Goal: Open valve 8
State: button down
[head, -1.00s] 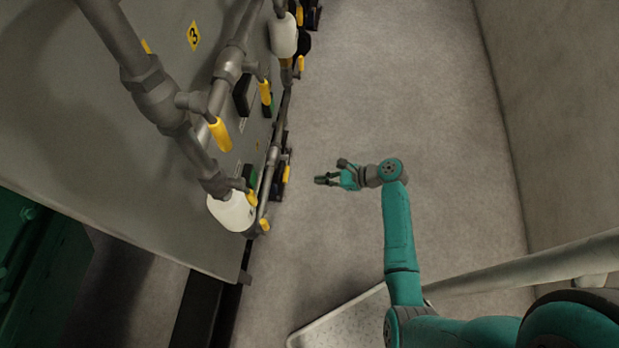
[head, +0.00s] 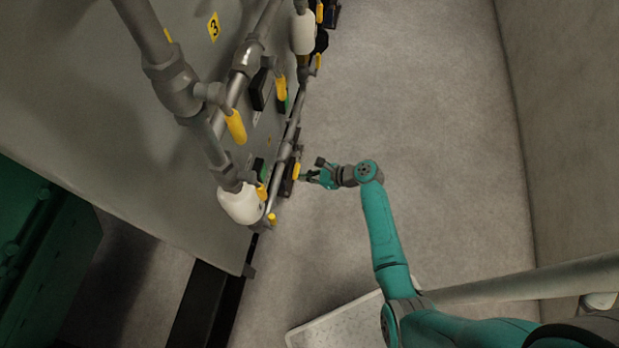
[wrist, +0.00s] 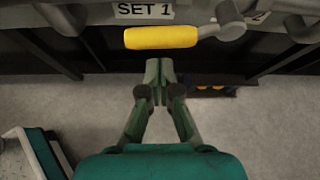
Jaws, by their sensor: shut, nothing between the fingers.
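My gripper (head: 306,177) is beside the pipework on the grey panel, its fingertips close to a yellow lever handle (head: 296,171). In the wrist view my gripper (wrist: 161,78) is shut and empty, its fingertips just below a yellow valve handle (wrist: 160,37) lying level on a grey pipe. Contact cannot be told. A label reading "SET 1" (wrist: 145,10) is above that handle. No number 8 is readable on any valve, so I cannot tell which one is valve 8.
Other yellow levers are on the pipes, one large lever (head: 236,126) nearer me. A white canister (head: 242,205) sits low on the pipework. The floor (head: 430,120) to the right is clear up to a wall (head: 560,130).

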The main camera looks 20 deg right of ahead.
aim_at(297, 166)
jog(key=shift+a+r, duration=0.2)
jog(key=shift+r, duration=0.7)
jog(key=shift+w+r, duration=0.1)
jog(key=shift+r, duration=0.45)
